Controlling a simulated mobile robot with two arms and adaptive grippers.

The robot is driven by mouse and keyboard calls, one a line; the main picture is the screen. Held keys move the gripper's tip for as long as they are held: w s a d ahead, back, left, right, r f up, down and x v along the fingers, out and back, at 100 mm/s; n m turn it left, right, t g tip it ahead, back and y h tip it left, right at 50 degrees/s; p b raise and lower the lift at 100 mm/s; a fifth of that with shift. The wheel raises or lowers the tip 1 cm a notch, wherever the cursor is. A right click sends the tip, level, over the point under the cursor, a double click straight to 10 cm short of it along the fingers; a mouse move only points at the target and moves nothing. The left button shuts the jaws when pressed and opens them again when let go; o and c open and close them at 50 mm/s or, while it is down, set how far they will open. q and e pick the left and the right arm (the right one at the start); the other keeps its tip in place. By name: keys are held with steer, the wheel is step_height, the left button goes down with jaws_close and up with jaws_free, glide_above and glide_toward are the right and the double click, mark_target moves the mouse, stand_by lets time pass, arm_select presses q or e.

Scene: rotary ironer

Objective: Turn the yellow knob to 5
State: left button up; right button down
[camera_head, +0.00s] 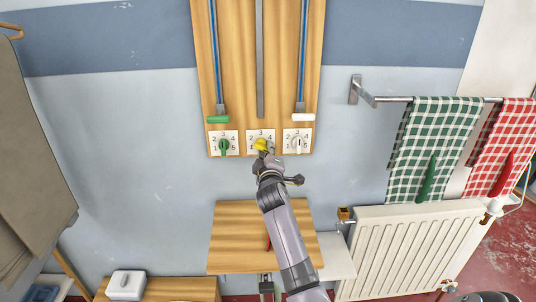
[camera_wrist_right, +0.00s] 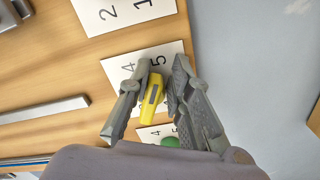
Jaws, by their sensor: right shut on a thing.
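The yellow knob (camera_head: 261,144) sits on the middle white dial plate (camera_head: 270,134) at the bottom of the wooden wall board. My right gripper (camera_head: 268,150) is at the knob. In the right wrist view the yellow knob (camera_wrist_right: 153,96) lies between the two fingers of my right gripper (camera_wrist_right: 160,90), which is shut on it. Where the knob's pointer stands on the dial cannot be told exactly. My left gripper is not in view.
A green knob (camera_head: 224,147) is left of the yellow one and a white knob (camera_head: 298,145) is right of it, each on its own dial. A wooden shelf (camera_head: 235,240) is below. A radiator (camera_head: 410,245) and checked towels (camera_head: 432,145) are at the right.

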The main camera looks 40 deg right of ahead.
steer(key=shift+r+m, duration=0.4)
steer(key=shift+r, duration=0.2)
steer(key=c, duration=1.7)
jaws_free()
steer(key=shift+o, duration=0.3)
steer(key=shift+f, duration=0.15)
steer(key=shift+f, duration=0.15)
steer(key=shift+s+a, duration=0.1)
steer(key=shift+s+a+f, duration=0.1)
steer(key=shift+s+a, duration=0.05)
steer(key=shift+s, duration=0.15)
steer(key=v, duration=1.1)
